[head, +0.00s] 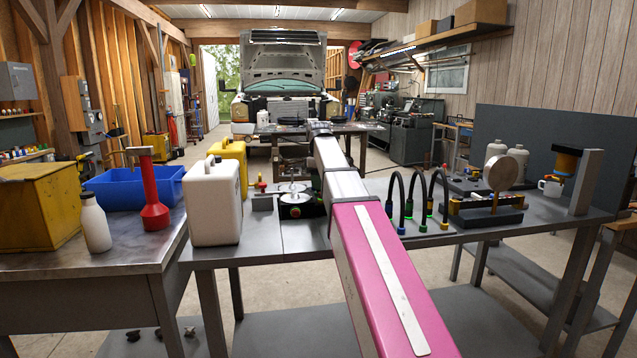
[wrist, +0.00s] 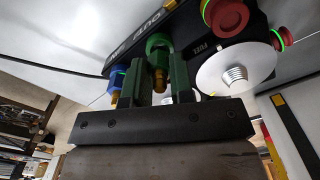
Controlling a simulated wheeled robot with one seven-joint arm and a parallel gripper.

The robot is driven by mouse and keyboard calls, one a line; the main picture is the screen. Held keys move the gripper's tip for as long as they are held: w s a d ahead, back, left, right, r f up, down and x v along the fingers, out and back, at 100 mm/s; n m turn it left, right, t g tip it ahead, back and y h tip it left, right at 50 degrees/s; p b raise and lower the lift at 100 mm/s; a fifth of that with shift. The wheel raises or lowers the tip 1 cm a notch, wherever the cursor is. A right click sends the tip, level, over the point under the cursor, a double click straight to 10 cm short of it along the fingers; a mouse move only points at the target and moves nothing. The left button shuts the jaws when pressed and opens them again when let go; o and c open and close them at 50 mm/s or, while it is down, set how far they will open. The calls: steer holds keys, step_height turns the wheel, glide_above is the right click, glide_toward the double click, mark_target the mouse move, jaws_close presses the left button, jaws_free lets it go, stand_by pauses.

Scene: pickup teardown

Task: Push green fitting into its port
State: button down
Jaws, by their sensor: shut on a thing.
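In the wrist view the green fitting (wrist: 158,43) has a green collar and a brass end. My gripper (wrist: 162,66) is shut on it, with one dark green finger on each side of the brass end. The fitting's green end is at the edge of a black panel (wrist: 196,38) with white lettering. I cannot tell whether it touches or sits in a port, as the far side is hidden. A blue fitting (wrist: 117,82) with a brass end is beside the left finger. In the head view my arm hides the gripper and the green fitting.
In the wrist view, red knobs (wrist: 228,16) and a white disc (wrist: 236,68) with a threaded stub crowd the right side. In the head view, black hoses (head: 408,190) stand right of my arm, and a white jug (head: 212,205) stands left.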

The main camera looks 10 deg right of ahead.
steer(key=shift+f, duration=0.5)
stand_by(1.0)
steer(key=c, duration=0.9)
jaws_free()
steer(key=shift+r, duration=0.1)
